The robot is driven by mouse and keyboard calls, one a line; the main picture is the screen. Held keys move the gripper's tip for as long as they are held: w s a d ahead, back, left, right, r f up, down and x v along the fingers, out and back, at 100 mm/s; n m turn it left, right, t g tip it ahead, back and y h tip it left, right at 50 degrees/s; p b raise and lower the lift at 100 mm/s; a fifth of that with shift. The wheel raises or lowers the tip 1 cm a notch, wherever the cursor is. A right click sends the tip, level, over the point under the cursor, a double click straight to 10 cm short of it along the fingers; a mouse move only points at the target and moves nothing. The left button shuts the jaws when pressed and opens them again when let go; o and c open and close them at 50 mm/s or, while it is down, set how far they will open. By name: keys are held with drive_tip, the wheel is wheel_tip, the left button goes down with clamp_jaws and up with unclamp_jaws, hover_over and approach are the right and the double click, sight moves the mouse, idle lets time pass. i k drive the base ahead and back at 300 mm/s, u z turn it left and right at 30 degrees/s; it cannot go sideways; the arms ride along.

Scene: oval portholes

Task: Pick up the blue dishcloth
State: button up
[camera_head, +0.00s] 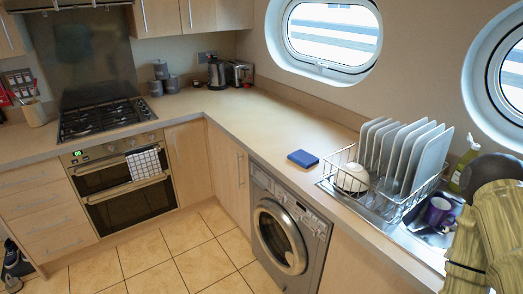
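The blue dishcloth (302,158) is a small, flat, folded rectangle. It lies on the beige worktop, above the washing machine and just left of the dish rack. Nothing touches it and its whole top shows. My gripper is not recognisable in this view. Olive-green ribbed shapes fill the lower right edge, and I cannot tell what they are.
A wire dish rack (347,186) holds several white plates and a bowl. The sink beside it has a purple mug (439,211). The worktop (250,115) left of the cloth is clear. A washing machine (283,236) stands below; tiled floor (185,255) is free.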

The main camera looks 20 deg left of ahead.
sight(302, 158)
drive_tip(key=u, duration=0.25)
drive_tip(key=i, duration=0.5)
drive_tip(key=u, duration=0.15)
drive_tip(key=k, duration=0.5)
drive_tip(key=u, duration=1.9)
drive_tip(key=i, duration=1.5)
drive_tip(key=z, duration=1.7)
